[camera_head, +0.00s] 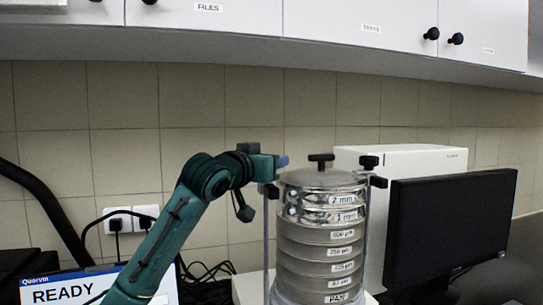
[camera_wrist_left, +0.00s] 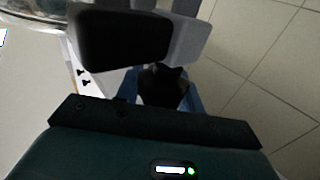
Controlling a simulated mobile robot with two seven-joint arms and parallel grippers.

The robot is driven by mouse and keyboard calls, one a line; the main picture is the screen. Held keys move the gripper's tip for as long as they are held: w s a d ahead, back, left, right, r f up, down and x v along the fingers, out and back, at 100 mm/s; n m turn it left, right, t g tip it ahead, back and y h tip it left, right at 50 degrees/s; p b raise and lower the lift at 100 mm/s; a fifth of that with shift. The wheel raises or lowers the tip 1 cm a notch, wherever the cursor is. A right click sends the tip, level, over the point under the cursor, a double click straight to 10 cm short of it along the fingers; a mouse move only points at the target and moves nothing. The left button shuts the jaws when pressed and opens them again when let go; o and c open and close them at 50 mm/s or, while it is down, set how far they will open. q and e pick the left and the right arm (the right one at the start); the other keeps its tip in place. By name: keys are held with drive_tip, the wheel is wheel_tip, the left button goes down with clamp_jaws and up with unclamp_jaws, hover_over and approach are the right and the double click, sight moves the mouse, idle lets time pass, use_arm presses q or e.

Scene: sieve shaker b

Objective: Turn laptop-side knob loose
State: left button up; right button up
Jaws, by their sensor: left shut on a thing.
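The sieve shaker carries a round stack of steel sieves (camera_head: 320,235) labelled from 2 mm down to PAN, with a clear lid on top. The laptop-side knob is hidden by my gripper in the head view; a dark clamp piece (camera_head: 270,191) shows just below, on the left rod. In the left wrist view a black knob (camera_wrist_left: 163,90) sits between the blue fingertips. My left gripper (camera_head: 280,162) is shut on that knob at the top of the left rod. The opposite knob (camera_head: 369,162) stands on the right rod above its black clamp. My right gripper is not in view.
The laptop (camera_head: 75,291) at lower left reads READY. A black monitor (camera_head: 452,228) stands right of the stack, with a white box (camera_head: 410,160) behind. Wall cabinets (camera_head: 330,25) hang above. Sockets and cables (camera_head: 130,220) are on the tiled wall at left.

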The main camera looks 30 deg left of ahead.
use_arm(q)
drive_tip(key=n+y, duration=0.2)
drive_tip(key=y, duration=0.1)
drive_tip(key=n+g+y+p, duration=0.1)
drive_tip(key=n+y, duration=0.1)
drive_tip(key=y, duration=0.2)
drive_tip(key=shift+a+n+g, duration=0.2)
drive_tip(key=shift+n+g, duration=0.1)
drive_tip(key=shift+s+a+n+g+y, duration=0.1)
drive_tip(key=shift+a+n+g+y, duration=0.05)
drive_tip(key=shift+n+g+y, duration=0.8)
drive_tip(key=shift+s+a+n+g+y, duration=0.1)
drive_tip(key=shift+n+g+y, duration=0.55)
drive_tip(key=shift+y, duration=0.45)
drive_tip(key=shift+s+a+n+g+y, duration=0.1)
drive_tip(key=shift+a+n+g+y, duration=0.05)
drive_tip(key=shift+n+g+y, duration=0.7)
drive_tip(key=shift+y, duration=0.3)
drive_tip(key=o, duration=1)
drive_tip(key=b+v, duration=0.4)
drive_tip(key=v, duration=0.9)
